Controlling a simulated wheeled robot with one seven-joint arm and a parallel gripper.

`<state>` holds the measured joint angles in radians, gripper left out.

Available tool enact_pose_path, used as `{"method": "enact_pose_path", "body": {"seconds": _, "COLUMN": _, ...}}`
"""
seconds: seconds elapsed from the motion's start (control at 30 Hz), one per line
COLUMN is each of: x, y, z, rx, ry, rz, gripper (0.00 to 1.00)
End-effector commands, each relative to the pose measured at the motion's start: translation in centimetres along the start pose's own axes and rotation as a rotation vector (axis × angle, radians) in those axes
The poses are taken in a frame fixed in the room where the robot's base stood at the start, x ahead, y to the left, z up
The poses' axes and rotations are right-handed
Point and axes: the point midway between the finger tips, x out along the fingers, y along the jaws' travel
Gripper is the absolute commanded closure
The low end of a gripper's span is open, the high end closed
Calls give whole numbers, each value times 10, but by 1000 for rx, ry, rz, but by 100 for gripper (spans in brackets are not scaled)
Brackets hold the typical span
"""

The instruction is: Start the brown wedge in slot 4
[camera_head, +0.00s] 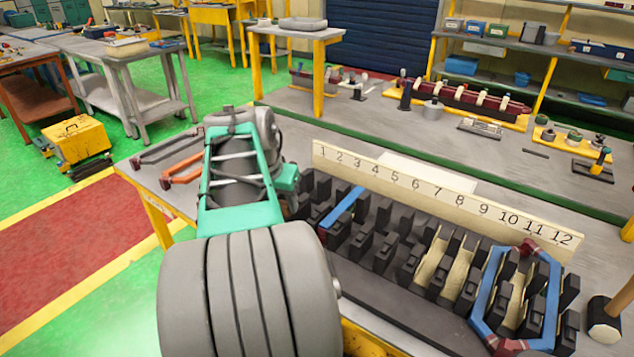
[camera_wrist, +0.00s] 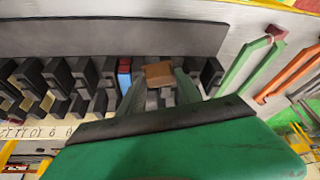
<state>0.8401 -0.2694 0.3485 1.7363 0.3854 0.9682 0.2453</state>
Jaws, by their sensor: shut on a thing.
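The brown wedge (camera_wrist: 158,73) shows as a small block between the fingertips of my gripper (camera_wrist: 160,94) in the wrist view. My gripper is shut on it, over the dark stator teeth. I cannot tell whether the wedge touches a slot. In the head view the wedge and fingertips are hidden behind my arm. The dark stator (camera_head: 385,243) lies below the number board (camera_head: 440,200), marked 1 to 12. A blue coil (camera_head: 342,207) lies among the teeth near the low numbers. Its blue part (camera_wrist: 125,77) shows just left of the wedge in the wrist view.
A second blue coil (camera_head: 484,287) with dark red ends sits at the right end of the stator. Cream liners (camera_head: 459,272) show in several slots. An orange coil (camera_head: 184,170) and a green coil (camera_wrist: 246,62) lie beside the stator. A mallet (camera_head: 605,318) stands far right.

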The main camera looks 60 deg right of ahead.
Motion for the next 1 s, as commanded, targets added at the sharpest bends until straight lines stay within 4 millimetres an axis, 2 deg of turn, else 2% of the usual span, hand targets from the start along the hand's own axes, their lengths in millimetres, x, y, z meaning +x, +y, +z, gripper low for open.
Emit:
{"method": "enact_pose_path", "body": {"seconds": 0.03, "x": -3, "y": 24, "z": -15, "rx": 78, "ry": 2, "rz": 32, "gripper": 100}}
{"method": "enact_pose_path", "body": {"seconds": 0.1, "x": -1, "y": 50, "z": -27, "rx": 161, "ry": 3, "rz": 67, "gripper": 100}}
{"method": "enact_pose_path", "body": {"seconds": 0.2, "x": 1, "y": 74, "z": -36, "rx": 237, "ry": 6, "rz": 98, "gripper": 100}}
{"method": "enact_pose_path", "body": {"seconds": 0.27, "x": 2, "y": 81, "z": -38, "rx": 259, "ry": 6, "rz": 108, "gripper": 100}}
{"method": "enact_pose_path", "body": {"seconds": 0.57, "x": 13, "y": 84, "z": -34, "rx": 266, "ry": 7, "rz": 111, "gripper": 100}}
{"method": "enact_pose_path", "body": {"seconds": 1.0, "x": 42, "y": 83, "z": -23, "rx": 264, "ry": 7, "rz": 110, "gripper": 100}}
